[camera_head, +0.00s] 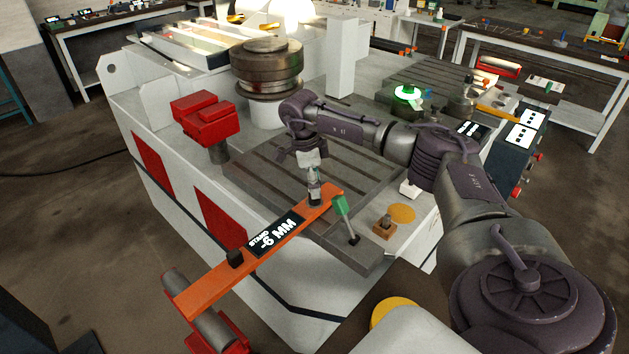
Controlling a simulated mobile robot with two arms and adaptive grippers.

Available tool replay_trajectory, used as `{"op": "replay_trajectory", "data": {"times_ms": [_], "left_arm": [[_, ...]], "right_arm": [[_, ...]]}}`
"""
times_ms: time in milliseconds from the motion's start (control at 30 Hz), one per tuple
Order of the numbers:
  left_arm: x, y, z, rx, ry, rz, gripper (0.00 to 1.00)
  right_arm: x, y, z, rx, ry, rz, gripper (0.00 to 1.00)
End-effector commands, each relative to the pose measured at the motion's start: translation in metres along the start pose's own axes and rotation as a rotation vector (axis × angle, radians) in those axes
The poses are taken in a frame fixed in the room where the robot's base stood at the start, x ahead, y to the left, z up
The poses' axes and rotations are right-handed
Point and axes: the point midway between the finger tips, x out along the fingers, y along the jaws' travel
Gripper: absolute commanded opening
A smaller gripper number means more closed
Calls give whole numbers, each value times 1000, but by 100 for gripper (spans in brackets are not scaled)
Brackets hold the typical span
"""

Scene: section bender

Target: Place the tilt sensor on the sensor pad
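My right arm reaches in from the right, and its gripper (314,198) points down at the far end of the orange bar (215,278). The fingers are small and dark here, and I cannot tell whether they are open or hold anything. A small brown block with a grey top (384,228) sits on the machine's pale front-right surface; it may be the tilt sensor. A flat yellow-orange disc (402,213) lies just behind it, apart from the gripper; it may be the sensor pad. My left gripper is not in view.
A green-handled lever (341,206) stands close to the gripper. A steel roller stack (268,68) and a red block (205,118) stand behind. A lit green lamp (407,92) is farther back.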

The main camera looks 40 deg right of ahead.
Motion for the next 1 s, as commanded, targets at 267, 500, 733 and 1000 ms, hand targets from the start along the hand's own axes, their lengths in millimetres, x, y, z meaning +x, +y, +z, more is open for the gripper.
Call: {"op": "replay_trajectory", "data": {"times_ms": [267, 500, 733, 1000], "left_arm": [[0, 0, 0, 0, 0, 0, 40], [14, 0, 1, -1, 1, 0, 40], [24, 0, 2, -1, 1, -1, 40], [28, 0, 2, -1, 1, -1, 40]], "right_arm": [[-6, 0, 0, 0, -1, -1, 56], [-48, -1, 1, -1, -6, -5, 56], [-96, -1, 1, -1, -3, -4, 56], [-122, 0, 0, 0, -1, -1, 56]]}}
